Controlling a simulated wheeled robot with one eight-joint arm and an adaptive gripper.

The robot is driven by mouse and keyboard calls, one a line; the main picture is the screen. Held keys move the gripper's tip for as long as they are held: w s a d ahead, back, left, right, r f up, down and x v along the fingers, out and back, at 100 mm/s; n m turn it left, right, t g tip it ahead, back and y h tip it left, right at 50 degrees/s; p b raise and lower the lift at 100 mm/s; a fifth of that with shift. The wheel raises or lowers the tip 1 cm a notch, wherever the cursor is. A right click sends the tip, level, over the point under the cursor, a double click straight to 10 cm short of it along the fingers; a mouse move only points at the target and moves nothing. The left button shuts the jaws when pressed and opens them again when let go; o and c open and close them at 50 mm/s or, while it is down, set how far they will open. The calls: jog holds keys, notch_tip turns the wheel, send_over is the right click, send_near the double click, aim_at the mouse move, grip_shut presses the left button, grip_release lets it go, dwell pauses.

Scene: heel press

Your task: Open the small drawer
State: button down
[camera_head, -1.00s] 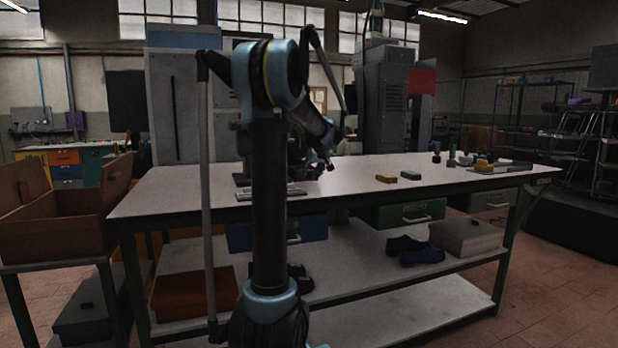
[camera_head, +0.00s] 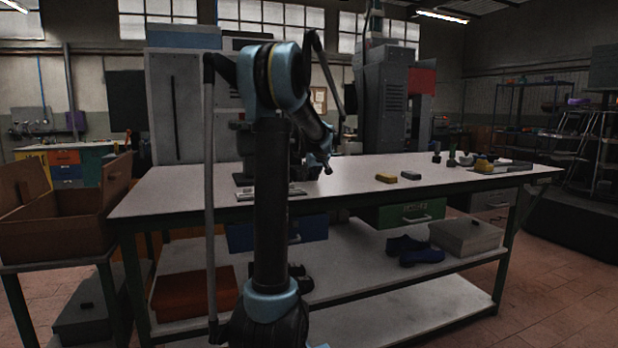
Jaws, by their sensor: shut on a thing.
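A blue drawer (camera_head: 311,229) hangs under the tabletop, partly covered by my upright arm; its pale handle (camera_head: 295,239) shows just right of the arm. A green drawer (camera_head: 385,216) with a pale handle (camera_head: 417,218) hangs further right under the same tabletop. I cannot tell which is the small drawer. My arm rises in the centre, then bends over and down toward the table, its wrist part ending near the table's back. I cannot make out my gripper's fingers; they seem hidden behind my arm, so what they touch is not visible.
The workbench (camera_head: 350,184) carries a yellow block (camera_head: 386,177), a grey block (camera_head: 410,176) and several small items at right. Blue shoes (camera_head: 415,252) and a grey box (camera_head: 466,237) lie on its lower shelf. A brown crate (camera_head: 60,230) stands at left.

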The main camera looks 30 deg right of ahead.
jog(key=s, duration=0.6)
jog(key=s+a, duration=0.1)
jog(key=s, duration=0.3)
jog(key=shift+a, duration=0.1)
jog(key=c, duration=1.3)
grip_release()
jog(key=shift+c, duration=0.2)
jog(key=d+v, duration=0.1)
jog(key=v, duration=1.1)
jog(key=shift+a, duration=0.45)
jog(key=shift+w+a, duration=0.1)
